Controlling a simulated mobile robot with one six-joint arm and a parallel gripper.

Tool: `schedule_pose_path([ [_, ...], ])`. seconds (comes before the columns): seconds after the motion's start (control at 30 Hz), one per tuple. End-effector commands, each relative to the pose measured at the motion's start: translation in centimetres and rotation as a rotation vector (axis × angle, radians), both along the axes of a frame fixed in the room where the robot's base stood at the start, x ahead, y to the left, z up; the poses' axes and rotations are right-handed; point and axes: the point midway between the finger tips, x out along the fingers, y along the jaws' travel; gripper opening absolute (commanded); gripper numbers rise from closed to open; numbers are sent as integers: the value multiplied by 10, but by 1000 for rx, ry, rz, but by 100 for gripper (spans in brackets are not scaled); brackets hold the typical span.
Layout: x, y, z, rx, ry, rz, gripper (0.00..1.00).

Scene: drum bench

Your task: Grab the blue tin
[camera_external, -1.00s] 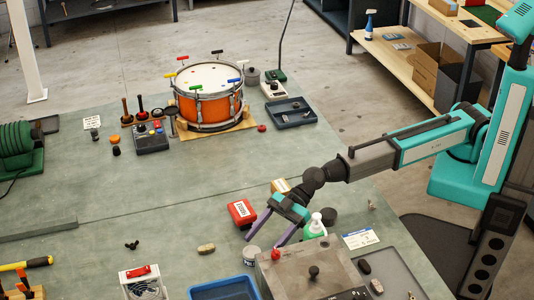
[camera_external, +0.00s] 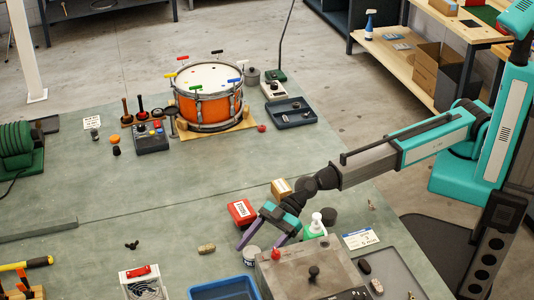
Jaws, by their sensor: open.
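My gripper (camera_external: 259,246) is open, its two purple fingers spread and pointing down towards the near side of the bench. A small round tin (camera_external: 251,257), pale with a dark band, stands just below the space between the fingertips in the picture. I cannot tell whether the fingers are around it or above it. Its colour looks white to grey at this size. I make out no tin that is plainly blue. The gripper holds nothing that I can see.
A red box (camera_external: 242,212) lies close behind the left finger. A green-and-white bottle (camera_external: 315,227) and a grey metal case (camera_external: 305,272) stand close on the right. A blue tray (camera_external: 225,289) is at the front. A tan block (camera_external: 207,249) lies left, with clear bench beyond.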

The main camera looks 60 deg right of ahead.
Motion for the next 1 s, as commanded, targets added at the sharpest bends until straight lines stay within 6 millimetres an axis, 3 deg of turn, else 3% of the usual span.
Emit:
schedule_pose_path([
  [0.23,4,15,-6,-1,1,1,63],
  [0.83,4,15,-7,0,0,0,63],
  [1.0,4,15,-7,0,0,0,35],
])
